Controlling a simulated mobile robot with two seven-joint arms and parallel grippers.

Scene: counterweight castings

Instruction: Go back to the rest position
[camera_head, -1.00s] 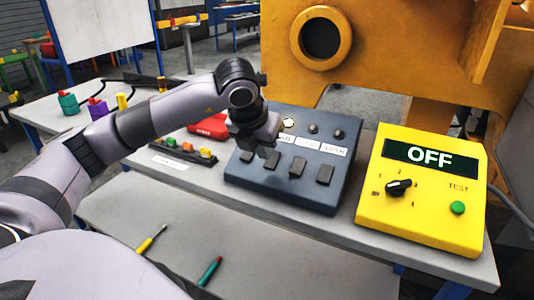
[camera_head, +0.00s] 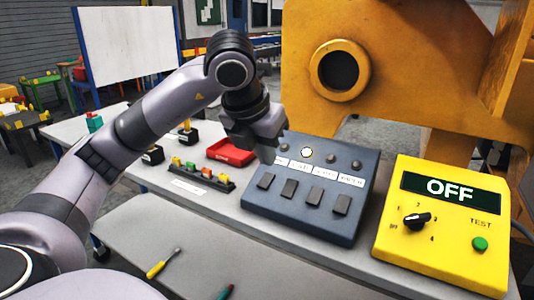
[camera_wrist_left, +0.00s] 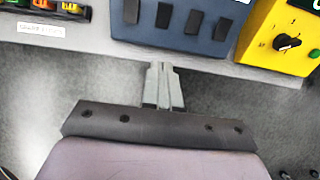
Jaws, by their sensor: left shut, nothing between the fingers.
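My left gripper (camera_head: 262,143) hangs at the left edge of the blue-grey switch panel (camera_head: 295,213) in the head view. In the left wrist view its two grey fingers (camera_wrist_left: 163,70) are closed together with nothing between them. There they show over the floor strip just in front of the table edge, below the panel (camera_wrist_left: 170,40). One round lamp on the panel is lit pale, and its row of dark rocker switches is free of the gripper. My right gripper is not in view.
A yellow tester (camera_head: 447,225) reading OFF stands right of the panel, with a black knob and green button. A red tray (camera_head: 231,152) and a rack of coloured connectors (camera_head: 199,174) lie to the left. A screwdriver (camera_head: 163,263) lies on the lower shelf (camera_head: 190,225). A big orange casting (camera_head: 420,75) stands behind.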

